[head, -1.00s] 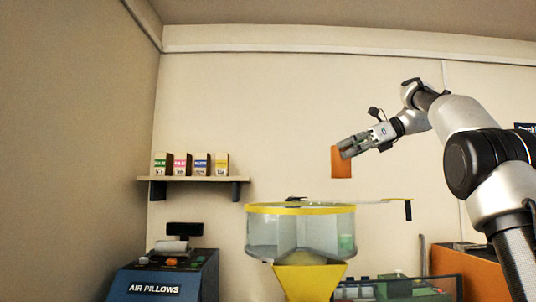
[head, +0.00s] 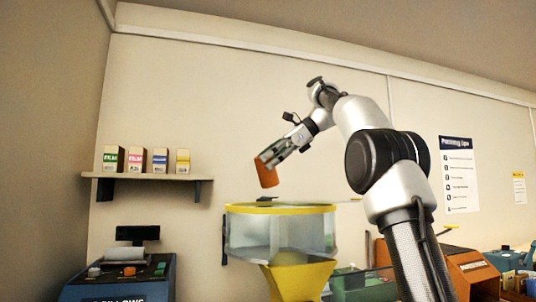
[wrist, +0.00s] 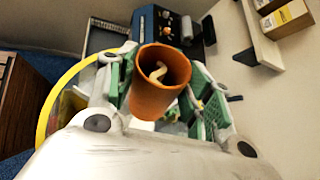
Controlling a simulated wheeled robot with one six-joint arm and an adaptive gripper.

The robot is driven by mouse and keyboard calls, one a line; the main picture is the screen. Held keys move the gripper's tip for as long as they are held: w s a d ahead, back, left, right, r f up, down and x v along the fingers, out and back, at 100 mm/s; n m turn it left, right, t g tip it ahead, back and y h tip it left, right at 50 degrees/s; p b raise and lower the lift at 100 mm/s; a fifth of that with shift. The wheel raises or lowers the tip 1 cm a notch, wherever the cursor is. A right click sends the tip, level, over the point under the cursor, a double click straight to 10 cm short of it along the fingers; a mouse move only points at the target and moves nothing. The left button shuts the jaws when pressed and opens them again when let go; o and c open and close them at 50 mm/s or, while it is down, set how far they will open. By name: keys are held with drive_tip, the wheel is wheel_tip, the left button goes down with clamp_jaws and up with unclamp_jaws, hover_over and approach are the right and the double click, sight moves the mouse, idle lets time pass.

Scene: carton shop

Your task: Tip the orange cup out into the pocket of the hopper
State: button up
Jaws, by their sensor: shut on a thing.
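My gripper (head: 276,152) is shut on the orange cup (head: 266,173) and holds it in the air just above the hopper. The cup is tilted in the head view. In the wrist view the cup (wrist: 158,88) sits between the green-padded fingers, and a small pale curved piece (wrist: 158,71) shows inside it. The hopper (head: 232,236) has a clear round wall, a yellow rim and a yellow funnel below. Clear dividers show through its wall. Its pockets cannot be seen into from the head view, and in the wrist view the cup and gripper cover most of it.
A wall shelf (head: 150,177) with several small cartons is left of the hopper. A blue air-pillow machine (head: 118,282) stands at lower left. Green and orange machines (head: 466,270) stand at the right. The air around the cup looks clear.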

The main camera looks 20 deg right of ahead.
sight(266, 171)
drive_tip(key=h, duration=0.1)
drive_tip(key=f+n+t+h, duration=0.1)
drive_tip(key=f+n+h, duration=0.1)
drive_tip(key=h, duration=0.1)
drive_tip(key=shift+s+a+f+t, duration=0.2)
drive_tip(key=shift+s+a+t, duration=0.1)
drive_tip(key=shift+a+t, duration=0.1)
drive_tip(key=n+h, duration=0.1)
drive_tip(key=f+t+h, duration=0.1)
drive_tip(key=f+n+t+h, duration=0.1)
drive_tip(key=h, duration=0.1)
drive_tip(key=shift+s+a+f+n, duration=0.25)
drive_tip(key=shift+a+n, duration=0.05)
drive_tip(key=shift+a, duration=0.1)
drive_tip(key=t+h, duration=0.1)
drive_tip(key=f+n+t+h, duration=0.1)
drive_tip(key=shift+s+a+f+h, duration=0.15)
drive_tip(key=shift+a+f+h, duration=0.05)
drive_tip(key=shift+h, duration=0.1)
drive_tip(key=n+t+h, duration=0.1)
drive_tip(key=f+t+h, duration=0.1)
drive_tip(key=a+n+t+h, duration=0.1)
drive_tip(key=shift+s+a+f+n, duration=0.1)
drive_tip(key=shift+s+f+n, duration=0.1)
drive_tip(key=shift+s+n, duration=0.1)
drive_tip(key=shift+r, duration=0.1)
idle(0.4)
